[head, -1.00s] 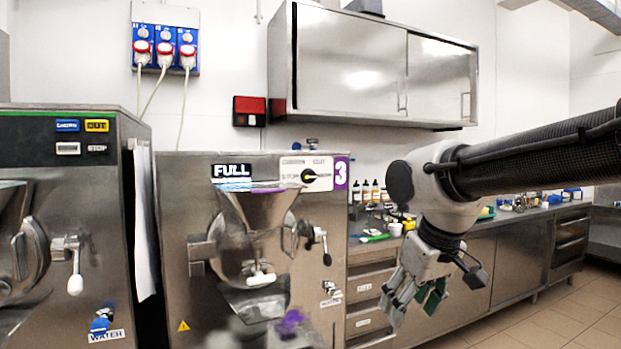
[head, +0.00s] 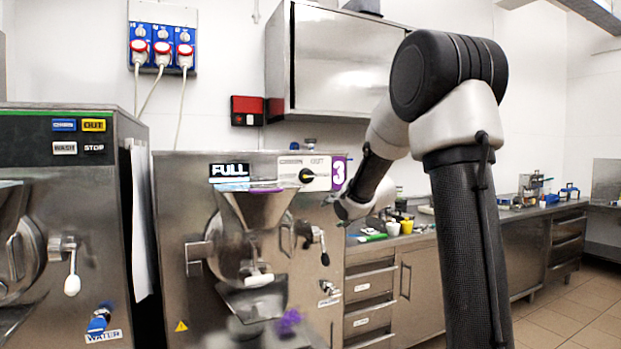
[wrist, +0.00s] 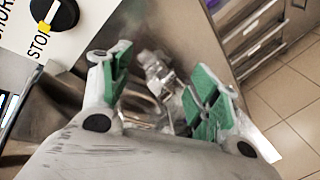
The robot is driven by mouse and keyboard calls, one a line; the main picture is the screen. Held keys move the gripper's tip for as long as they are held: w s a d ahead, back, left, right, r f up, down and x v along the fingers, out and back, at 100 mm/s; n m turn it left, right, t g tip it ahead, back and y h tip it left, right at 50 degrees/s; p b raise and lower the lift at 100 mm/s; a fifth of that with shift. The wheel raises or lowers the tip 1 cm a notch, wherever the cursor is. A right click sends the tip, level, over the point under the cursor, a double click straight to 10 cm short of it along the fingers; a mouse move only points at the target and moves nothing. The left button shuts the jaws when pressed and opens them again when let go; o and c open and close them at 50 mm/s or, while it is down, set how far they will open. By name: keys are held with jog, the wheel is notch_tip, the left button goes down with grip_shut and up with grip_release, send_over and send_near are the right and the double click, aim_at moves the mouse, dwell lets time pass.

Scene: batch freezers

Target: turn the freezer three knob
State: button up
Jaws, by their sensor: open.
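The freezer three knob (head: 306,175) is a black round knob with a light pointer, on a white label plate next to the purple "3" mark. It also shows in the wrist view (wrist: 57,14) at the top left, beside the word STOP. My gripper (head: 343,208) is just right of and below the label plate in the head view, partly hidden by my arm. In the wrist view my gripper (wrist: 160,85) has its green-padded fingers spread, with nothing held between them. The knob lies outside the fingers, up and left of them, and is not touched.
Freezer three (head: 180,220) has a hopper (head: 258,208) and a lever (head: 324,248) below the knob. Another freezer (head: 20,150) stands at the left. A counter (head: 420,235) with small bottles and cups is behind my arm. A steel wall cabinet (head: 345,65) hangs above.

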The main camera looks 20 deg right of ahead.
aim_at(309, 176)
jog(key=w+a+r+n+t+y, duration=0.3)
jog(key=a+r+n+t, duration=0.1)
jog(key=r+n, duration=0.7)
jog(key=shift+n, duration=0.4)
jog(key=w, duration=0.4)
jog(key=w+a, duration=0.1)
jog(key=w, duration=0.2)
jog(key=shift+w+f, duration=0.1)
jog(key=shift+f, duration=0.25)
jog(key=c, duration=1)
